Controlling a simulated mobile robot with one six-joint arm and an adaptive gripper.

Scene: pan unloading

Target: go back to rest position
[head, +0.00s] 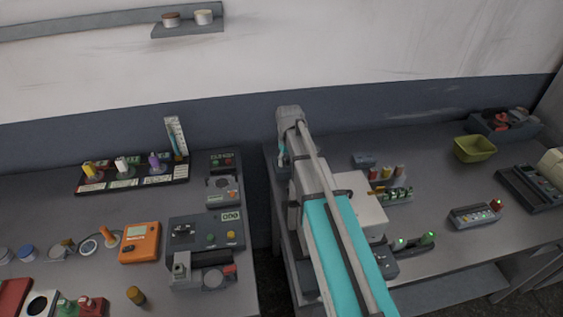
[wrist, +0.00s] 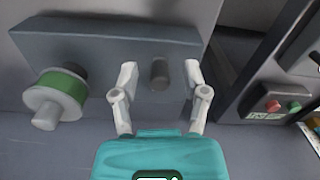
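In the wrist view, my gripper (wrist: 160,75) has its two pale fingers spread apart with nothing between the tips that I can see it hold. A bare dark peg (wrist: 158,74) on a grey block (wrist: 110,45) shows between the fingers; I cannot tell how far it is from them. A round white part with a green band (wrist: 62,90) sits on the left end of the same block. In the head view, my arm reaches up across the picture to the left edge of the right table (head: 465,255), and its own links hide most of the gripper.
The left table (head: 60,205) holds an orange device (head: 139,242), grey machines (head: 206,235) and a rack of coloured bottles (head: 130,178). A green bin (head: 474,149) and several small devices stand on the right table. A gap separates the tables.

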